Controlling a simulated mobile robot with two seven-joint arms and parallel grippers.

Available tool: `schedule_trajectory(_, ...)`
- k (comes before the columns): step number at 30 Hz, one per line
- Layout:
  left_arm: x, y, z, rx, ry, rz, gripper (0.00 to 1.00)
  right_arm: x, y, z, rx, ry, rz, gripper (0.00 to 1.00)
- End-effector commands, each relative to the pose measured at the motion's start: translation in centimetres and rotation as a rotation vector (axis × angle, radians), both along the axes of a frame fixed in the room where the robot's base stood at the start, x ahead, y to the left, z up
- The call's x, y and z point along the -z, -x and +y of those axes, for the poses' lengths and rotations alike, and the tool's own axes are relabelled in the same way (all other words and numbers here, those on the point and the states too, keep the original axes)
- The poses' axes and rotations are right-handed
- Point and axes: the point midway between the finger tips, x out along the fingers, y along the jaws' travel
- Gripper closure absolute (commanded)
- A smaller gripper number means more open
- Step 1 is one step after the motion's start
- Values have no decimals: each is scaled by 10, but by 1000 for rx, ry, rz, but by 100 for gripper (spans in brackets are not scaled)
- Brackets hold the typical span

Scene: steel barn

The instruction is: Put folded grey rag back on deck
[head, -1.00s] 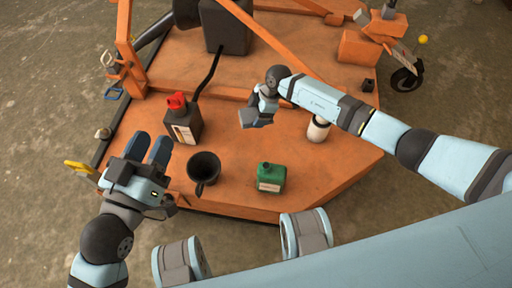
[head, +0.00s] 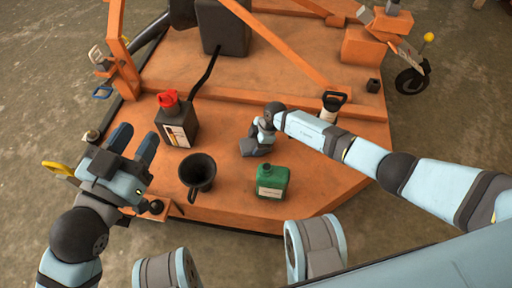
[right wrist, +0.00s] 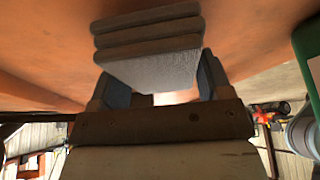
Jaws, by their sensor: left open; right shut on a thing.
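The folded grey rag (right wrist: 150,40) shows in the right wrist view as a thick stack of layers between the fingers. My right gripper (right wrist: 155,92) is shut on it. In the head view my right gripper (head: 256,146) is low over the orange deck (head: 325,180), behind and left of the green can. The rag is hard to tell from the gripper there. In the right wrist view the orange deck lies close by the rag; I cannot tell whether they touch. My left gripper (head: 134,143) is open and empty at the deck's left edge.
A green can (head: 271,181) stands near the front edge, with a black funnel (head: 197,173) left of it. A dark jug with a red cap (head: 176,122) stands behind the funnel. A white container (head: 330,106) is partly behind my right arm. Deck right of the green can is clear.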

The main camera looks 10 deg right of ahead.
Motion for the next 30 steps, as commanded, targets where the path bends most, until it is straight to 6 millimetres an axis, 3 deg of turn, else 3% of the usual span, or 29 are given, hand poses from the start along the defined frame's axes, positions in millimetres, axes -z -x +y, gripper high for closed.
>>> schedule_trajectory(1,5,-2,2,-1,-19,-30,57,14,0,1,1,0,1,50)
schedule_trajectory(3,1,-5,3,-4,-36,-61,57,19,0,0,1,0,1,50)
schedule_trajectory(13,-3,-4,3,-2,-38,-69,57,19,0,1,0,0,0,50)
schedule_trajectory(14,-3,-4,3,-2,-37,-67,57,19,0,1,0,-1,0,24)
schedule_trajectory(17,-2,-4,3,-3,-35,-65,57,18,0,1,0,-1,0,3)
schedule_trajectory(26,-3,-4,2,-4,-31,-65,57,17,0,0,0,0,0,3)
schedule_trajectory(30,-13,-4,2,2,-19,-45,57,-1,0,-6,-1,0,-1,3)
